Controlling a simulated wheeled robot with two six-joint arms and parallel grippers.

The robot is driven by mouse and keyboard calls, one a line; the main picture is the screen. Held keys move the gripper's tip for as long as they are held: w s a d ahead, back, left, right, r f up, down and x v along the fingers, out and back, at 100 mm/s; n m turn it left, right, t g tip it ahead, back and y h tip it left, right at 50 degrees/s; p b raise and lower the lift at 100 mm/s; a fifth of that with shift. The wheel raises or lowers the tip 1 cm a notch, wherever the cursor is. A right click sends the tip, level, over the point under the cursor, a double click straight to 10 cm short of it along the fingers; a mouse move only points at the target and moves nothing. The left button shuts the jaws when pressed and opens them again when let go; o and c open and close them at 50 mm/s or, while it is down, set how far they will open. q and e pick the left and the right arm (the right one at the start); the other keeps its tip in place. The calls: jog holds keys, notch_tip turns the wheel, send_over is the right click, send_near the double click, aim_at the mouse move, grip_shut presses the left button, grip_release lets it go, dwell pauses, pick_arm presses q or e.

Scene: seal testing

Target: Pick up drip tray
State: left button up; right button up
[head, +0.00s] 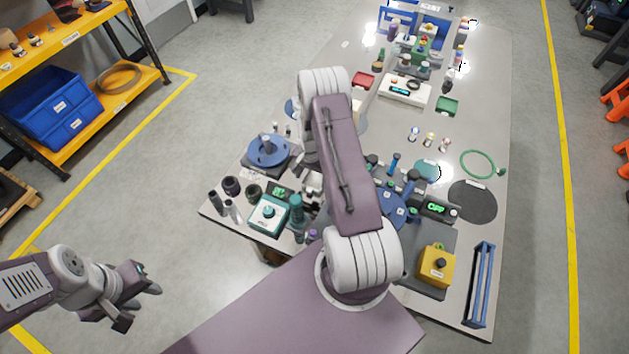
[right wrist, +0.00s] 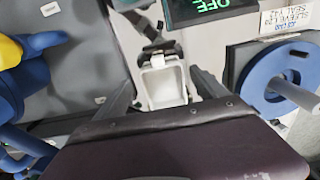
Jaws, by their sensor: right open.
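A small white tray (right wrist: 163,88), which looks like the drip tray, lies between the fingers of my right gripper (right wrist: 161,76) in the right wrist view. The fingers are apart, one on each side of it. I cannot tell whether they touch it. My left gripper (head: 137,300) is open and empty over the floor at the lower left, away from the table.
A green OFF display (right wrist: 210,8) and a blue disc (right wrist: 275,88) flank the white tray. In the head view, a teal-topped box (head: 268,214), a yellow box (head: 436,266) and a blue rack (head: 481,285) stand on the crowded table (head: 462,300). Shelves (head: 125,90) stand at left.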

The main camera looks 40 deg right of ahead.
aim_at(311, 184)
notch_tip(311, 184, down, 4)
jog(key=shift+r+p, duration=0.1)
jog(key=shift+p, duration=0.25)
jog(key=shift+w+f, duration=0.1)
jog(key=shift+f, duration=0.2)
jog(key=c, duration=1.2)
jog(key=shift+o, duration=0.2)
notch_tip(311, 184, up, 10)
jog(key=b, duration=0.1)
